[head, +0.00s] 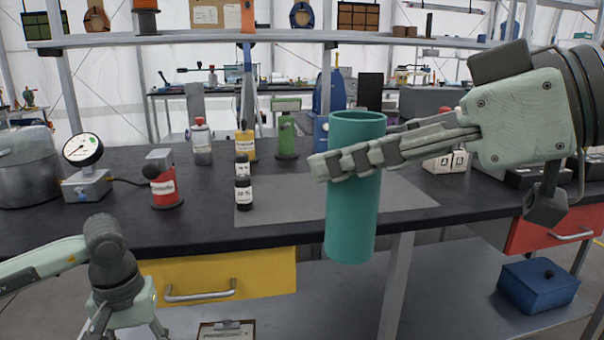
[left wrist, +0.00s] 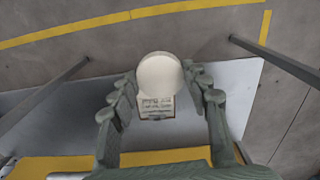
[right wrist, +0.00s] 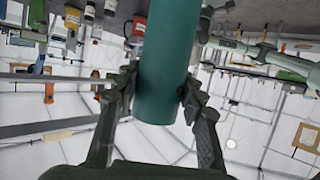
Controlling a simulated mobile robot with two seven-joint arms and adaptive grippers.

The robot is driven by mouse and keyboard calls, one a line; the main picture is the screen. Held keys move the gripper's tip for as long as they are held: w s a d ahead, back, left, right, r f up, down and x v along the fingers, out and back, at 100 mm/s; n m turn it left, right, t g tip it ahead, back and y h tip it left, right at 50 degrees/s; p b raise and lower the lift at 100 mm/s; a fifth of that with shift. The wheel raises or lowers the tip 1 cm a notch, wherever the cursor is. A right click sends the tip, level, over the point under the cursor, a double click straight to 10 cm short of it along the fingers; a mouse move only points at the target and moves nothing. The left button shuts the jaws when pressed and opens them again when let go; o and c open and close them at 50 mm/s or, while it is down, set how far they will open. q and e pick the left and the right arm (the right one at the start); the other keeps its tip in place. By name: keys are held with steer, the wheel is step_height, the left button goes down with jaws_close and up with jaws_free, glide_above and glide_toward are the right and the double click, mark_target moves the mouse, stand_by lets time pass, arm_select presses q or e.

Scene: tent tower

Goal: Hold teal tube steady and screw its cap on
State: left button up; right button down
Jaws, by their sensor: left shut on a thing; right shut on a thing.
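The teal tube (head: 352,220) is upright and open at the top, held in front of the bench's front edge. My right gripper (head: 335,162) is shut around its upper part from the right; the tube also shows between the fingers in the right wrist view (right wrist: 168,60). My left gripper (head: 125,332) is low at the bottom left of the head view, its fingertips cut off by the frame. In the left wrist view it is shut on a round cream-white cap (left wrist: 160,78). The cap and tube are well apart.
The black bench (head: 270,222) carries a gauge (head: 83,150), a red canister (head: 163,182), small bottles (head: 243,190) and a grey mat (head: 285,205). A yellow drawer (head: 220,280) sits below. A clipboard (head: 226,331) and blue box (head: 538,284) are lower down.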

steer(key=shift+w+f, duration=0.1)
steer(key=shift+w, duration=0.1)
steer(key=w+d+f+m+t+h, duration=0.2)
steer(key=w+f+m+h, duration=0.1)
steer(key=w+f, duration=0.4)
steer(key=w+d+f+m+t+h, duration=0.25)
steer(key=w+f, duration=0.25)
steer(key=f, duration=0.5)
arm_select(q)
steer(key=w+d+r+m, duration=0.2)
steer(key=d+r+m, duration=0.1)
steer(key=d, duration=0.4)
steer(key=shift+w+d, duration=0.15)
steer(key=shift+d, duration=0.1)
arm_select(e)
steer(key=s+d+f+m+t+h, duration=0.1)
steer(key=s+d+f+m+h, duration=0.1)
steer(key=f, duration=0.6)
steer(key=s+d+f+m+h, duration=0.2)
steer(key=d+f+m+h, duration=0.2)
steer(key=d+f, duration=0.3)
steer(key=shift+s+f+t, duration=0.15)
steer(key=shift+f+t, duration=0.2)
steer(key=shift+f, duration=0.2)
steer(key=s+a+r+n+g+y, duration=0.1)
steer(key=s+a+n+g+y, duration=0.1)
steer(key=a+n+y, duration=0.6)
steer(key=a+g+y, duration=0.1)
steer(key=a, duration=0.4)
steer(key=shift+a, duration=0.3)
